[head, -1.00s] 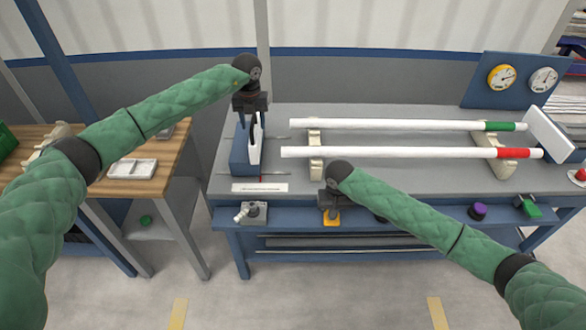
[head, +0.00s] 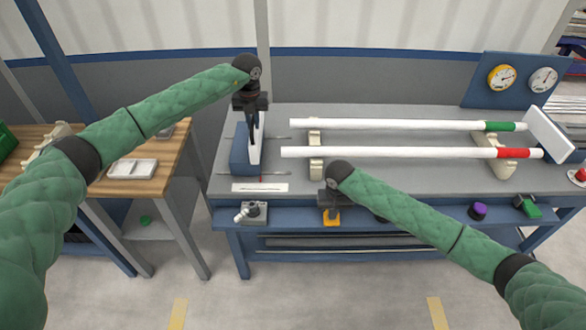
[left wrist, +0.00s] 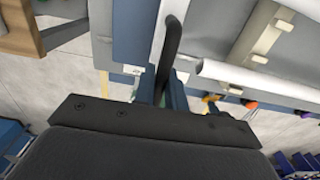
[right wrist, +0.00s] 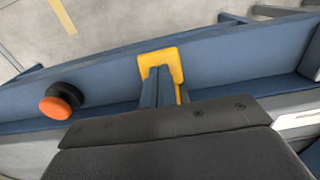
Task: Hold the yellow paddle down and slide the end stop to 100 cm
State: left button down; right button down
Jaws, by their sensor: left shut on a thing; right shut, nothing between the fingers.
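The end stop is a blue block (head: 240,160) with a white face and a black upright handle, at the left end of the bench. My left gripper (head: 252,138) comes down from above and is shut on the handle. The dark bent handle (left wrist: 170,50) also shows in the left wrist view. The yellow paddle (head: 332,218) sits on the bench's blue front rail. My right gripper (right wrist: 162,82) is shut and empty, its fingertips over the paddle (right wrist: 172,58). I cannot tell how far the paddle is pressed. A white scale label (head: 259,188) lies in front of the stop; its figures are unreadable.
Two white pipes, one with a green band (head: 499,127) and one with a red band (head: 513,153), rest on cream supports right of the stop. A white end plate (head: 548,135) stands at the far right. A grey clamp-like device (head: 252,212) and a purple knob (head: 478,211) are on the front rail.

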pick_arm(q)
jog(key=shift+d, duration=0.15)
pick_arm(e)
jog(key=shift+s+f, duration=0.2)
jog(key=shift+f, duration=0.1)
pick_arm(q)
jog(key=shift+d+f, duration=0.1)
jog(key=shift+d, duration=2.1)
pick_arm(e)
jog(key=shift+w+r, duration=0.15)
jog(key=shift+r, duration=2.05)
pick_arm(q)
jog(key=c, duration=1.2)
grip_release()
jog(key=shift+w+f, duration=0.1)
pick_arm(e)
jog(key=shift+w, duration=0.1)
pick_arm(q)
jog(key=shift+o, duration=0.2)
jog(key=shift+r, duration=0.25)
notch_tip(320, 180, up, 7)
jog(key=shift+f, duration=0.15)
